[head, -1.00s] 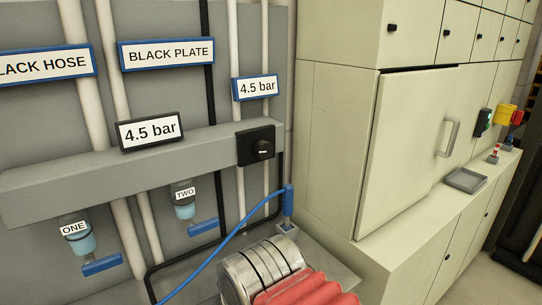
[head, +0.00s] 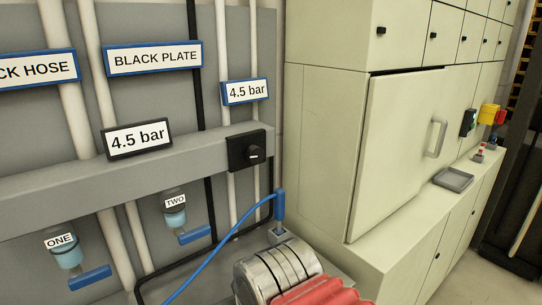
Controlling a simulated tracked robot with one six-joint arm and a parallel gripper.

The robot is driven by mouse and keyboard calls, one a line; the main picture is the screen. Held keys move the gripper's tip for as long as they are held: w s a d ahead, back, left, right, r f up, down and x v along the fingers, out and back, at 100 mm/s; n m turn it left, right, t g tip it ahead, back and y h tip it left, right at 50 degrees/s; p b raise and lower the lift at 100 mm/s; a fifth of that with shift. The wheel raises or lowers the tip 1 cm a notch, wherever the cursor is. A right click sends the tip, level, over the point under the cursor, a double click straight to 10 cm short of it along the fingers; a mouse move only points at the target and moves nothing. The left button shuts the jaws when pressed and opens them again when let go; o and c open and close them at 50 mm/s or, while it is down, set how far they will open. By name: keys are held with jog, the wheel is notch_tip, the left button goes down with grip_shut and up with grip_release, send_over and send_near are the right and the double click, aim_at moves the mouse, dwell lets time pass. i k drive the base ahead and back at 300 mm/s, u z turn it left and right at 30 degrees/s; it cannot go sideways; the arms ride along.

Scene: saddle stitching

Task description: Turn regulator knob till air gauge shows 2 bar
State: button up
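The black regulator knob (head: 252,153) sits on a square black plate at the right end of a grey horizontal rail. A black-framed display (head: 137,139) on the rail reads 4.5 bar. A blue-framed sign (head: 245,91) above the knob also reads 4.5 bar. I cannot tell from the picture which of the two is the air gauge. My gripper is not in view, and nothing touches the knob.
A silver ribbed cylinder (head: 275,270) with a red ribbed part (head: 318,292) stands below the knob. A blue hose (head: 222,243) crosses in front of the panel. A cream cabinet (head: 400,150) stands right.

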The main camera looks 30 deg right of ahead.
aim_at(254, 154)
jog(key=z, duration=0.8)
jog(key=k, duration=1.05)
jog(key=u, duration=0.85)
jog(key=i, duration=1)
jog(key=u, duration=0.1)
